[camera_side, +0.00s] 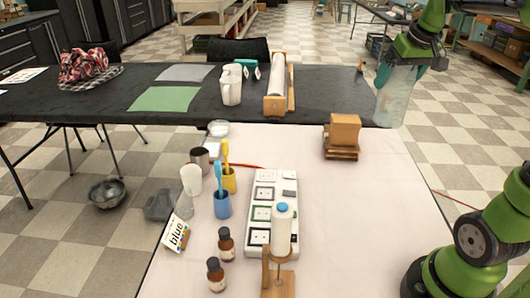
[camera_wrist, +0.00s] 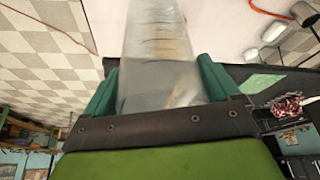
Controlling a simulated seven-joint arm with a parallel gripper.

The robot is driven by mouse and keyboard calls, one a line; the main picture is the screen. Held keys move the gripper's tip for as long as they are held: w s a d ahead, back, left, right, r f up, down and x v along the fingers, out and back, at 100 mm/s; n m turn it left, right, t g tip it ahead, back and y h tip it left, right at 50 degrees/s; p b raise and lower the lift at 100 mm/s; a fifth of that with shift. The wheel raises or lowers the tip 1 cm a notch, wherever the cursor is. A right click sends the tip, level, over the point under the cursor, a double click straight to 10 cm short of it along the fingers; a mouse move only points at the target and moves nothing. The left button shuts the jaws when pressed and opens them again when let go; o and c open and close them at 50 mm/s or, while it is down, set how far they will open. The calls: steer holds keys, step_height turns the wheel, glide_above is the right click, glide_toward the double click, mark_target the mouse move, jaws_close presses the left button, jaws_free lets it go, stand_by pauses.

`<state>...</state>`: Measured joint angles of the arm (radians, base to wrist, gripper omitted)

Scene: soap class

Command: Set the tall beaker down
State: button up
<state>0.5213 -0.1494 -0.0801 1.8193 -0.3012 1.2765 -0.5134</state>
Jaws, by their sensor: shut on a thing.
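The tall beaker (camera_side: 394,98) is clear and see-through. It hangs from my gripper (camera_side: 408,66) at the upper right of the side view, near the right end of the black table. In the wrist view the beaker (camera_wrist: 158,60) stands between the two green fingers of my gripper (camera_wrist: 158,92), which are shut on it. In the side view its lower end overlaps the table's right end and the tiled floor; I cannot tell how high it is held.
A pale table (camera_side: 370,215) in front bears a wooden block (camera_side: 344,131), a white tray (camera_side: 262,235), toothbrush cups, brown bottles and a wooden stand (camera_side: 278,278). The black table (camera_side: 340,90) holds a paper roll (camera_side: 279,80) and a white jug (camera_side: 231,88). The pale table's right part is clear.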

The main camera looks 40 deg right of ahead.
mark_target(413, 81)
steer(key=s, duration=0.1)
steer(key=s+d, duration=0.1)
steer(key=s+m, duration=0.1)
steer(key=shift+d+f, duration=0.25)
steer(key=shift+d, duration=0.15)
step_height(413, 81, down, 21)
steer(key=o, duration=1.6)
steer(key=shift+s, duration=0.1)
